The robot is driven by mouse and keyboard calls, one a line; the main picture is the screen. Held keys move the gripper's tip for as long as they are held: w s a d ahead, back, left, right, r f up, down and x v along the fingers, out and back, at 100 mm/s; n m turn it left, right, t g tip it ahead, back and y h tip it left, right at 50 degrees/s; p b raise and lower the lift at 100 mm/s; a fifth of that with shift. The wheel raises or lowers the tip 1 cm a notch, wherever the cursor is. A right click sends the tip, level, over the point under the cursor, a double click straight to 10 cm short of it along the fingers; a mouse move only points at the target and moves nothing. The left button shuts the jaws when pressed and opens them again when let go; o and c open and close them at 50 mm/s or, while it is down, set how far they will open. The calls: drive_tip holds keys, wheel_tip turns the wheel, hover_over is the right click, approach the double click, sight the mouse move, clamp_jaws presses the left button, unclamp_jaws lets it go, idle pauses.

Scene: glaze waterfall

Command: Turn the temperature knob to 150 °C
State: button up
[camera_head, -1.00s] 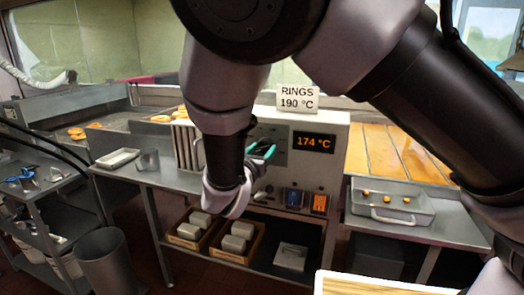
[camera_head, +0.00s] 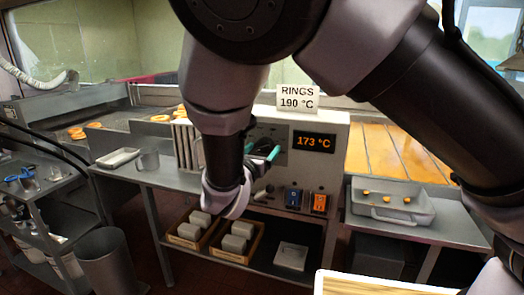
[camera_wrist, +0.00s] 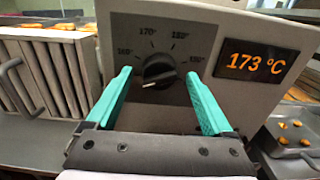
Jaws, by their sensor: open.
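The temperature knob (camera_wrist: 158,70) is black and round, on a dark dial plate on the front of a pale control box (camera_head: 320,170). In the wrist view its white mark points to the lower left, below the leftmost readable label, which looks like 160°. The other labels run over the top to the right. The orange display (camera_wrist: 256,64) reads 173 °C, also in the head view (camera_head: 315,142). My gripper (camera_wrist: 159,74) is open, its teal fingers on either side of the knob with visible gaps. In the head view my arm largely hides the knob.
A sign (camera_head: 298,99) reading RINGS 190 °C stands on the box. Blue and orange switches (camera_head: 306,200) sit low on its front. A metal tray (camera_head: 390,203) stands at the right. Upright panels (camera_wrist: 50,75) are left of the dial.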

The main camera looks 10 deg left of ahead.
drive_tip(key=s, duration=1)
drive_tip(key=shift+s+a, duration=0.3)
drive_tip(key=shift+a, duration=0.15)
